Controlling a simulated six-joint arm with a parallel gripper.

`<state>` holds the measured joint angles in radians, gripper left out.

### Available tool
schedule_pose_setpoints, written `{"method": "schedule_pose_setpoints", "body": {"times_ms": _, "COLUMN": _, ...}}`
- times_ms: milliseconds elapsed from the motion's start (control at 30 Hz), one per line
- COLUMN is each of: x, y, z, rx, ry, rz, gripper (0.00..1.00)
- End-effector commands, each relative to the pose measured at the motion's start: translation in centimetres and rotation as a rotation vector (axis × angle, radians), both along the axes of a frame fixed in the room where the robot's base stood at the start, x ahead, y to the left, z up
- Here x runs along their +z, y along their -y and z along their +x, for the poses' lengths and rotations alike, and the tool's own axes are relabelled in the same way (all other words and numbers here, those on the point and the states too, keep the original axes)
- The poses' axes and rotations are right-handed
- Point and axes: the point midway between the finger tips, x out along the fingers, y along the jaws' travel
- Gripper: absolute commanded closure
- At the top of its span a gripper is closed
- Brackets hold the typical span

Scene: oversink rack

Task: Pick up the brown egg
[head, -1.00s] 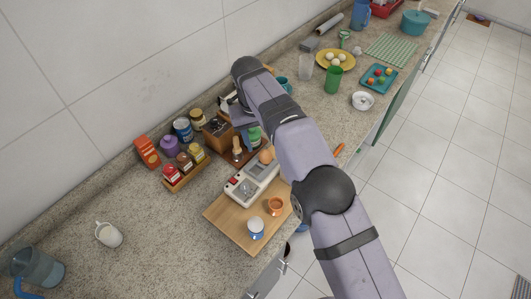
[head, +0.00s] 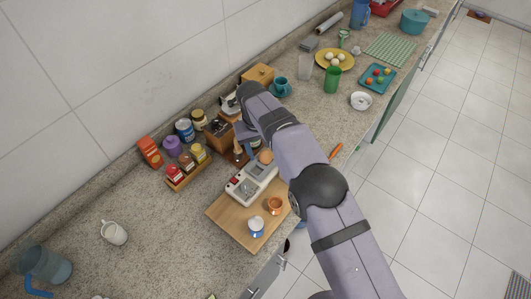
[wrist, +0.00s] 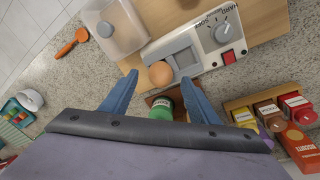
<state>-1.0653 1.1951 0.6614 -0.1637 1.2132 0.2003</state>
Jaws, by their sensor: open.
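The brown egg (head: 265,156) rests at the end of a white appliance (head: 246,187) with a dial and a red switch. In the wrist view the egg (wrist: 160,74) is beside the appliance's grey panel (wrist: 186,59). My gripper (wrist: 159,78) is open, its two blue fingers spread. In that picture the egg lies between the fingertips, and nothing is held. I cannot tell how far the fingertips are above the egg.
A green-capped bottle (wrist: 162,106) stands close by, between the fingers in the wrist view. A wooden board (head: 228,216) carries an orange cup (head: 275,205) and a blue-white cup (head: 256,227). A spice rack (head: 187,170) stands left. The counter front-left is mostly clear.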

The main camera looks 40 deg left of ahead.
Motion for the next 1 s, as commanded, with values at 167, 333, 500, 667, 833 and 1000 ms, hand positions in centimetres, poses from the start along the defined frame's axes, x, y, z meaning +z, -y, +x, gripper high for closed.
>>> {"method": "schedule_pose_setpoints", "body": {"times_ms": 167, "x": -1.5, "y": 0.1, "z": 0.3, "rx": 0.000, "ry": 0.000, "rz": -0.002, "gripper": 0.45}}
{"method": "schedule_pose_setpoints", "body": {"times_ms": 333, "x": -2.1, "y": 0.0, "z": 0.4, "rx": 0.000, "ry": 0.000, "rz": 0.000, "gripper": 0.45}}
{"method": "schedule_pose_setpoints", "body": {"times_ms": 500, "x": -2.1, "y": 0.0, "z": 0.3, "rx": 0.000, "ry": 0.000, "rz": 0.000, "gripper": 0.50}}
{"method": "schedule_pose_setpoints", "body": {"times_ms": 667, "x": -2.1, "y": 0.0, "z": 0.3, "rx": 0.000, "ry": 0.000, "rz": 0.000, "gripper": 0.88}}
{"method": "schedule_pose_setpoints", "body": {"times_ms": 833, "x": -2.0, "y": 0.0, "z": 0.3, "rx": 0.000, "ry": 0.000, "rz": 0.000, "gripper": 0.90}}
{"method": "schedule_pose_setpoints", "body": {"times_ms": 1000, "x": -1.9, "y": 0.0, "z": 0.4, "rx": 0.000, "ry": 0.001, "rz": 0.001, "gripper": 0.90}}
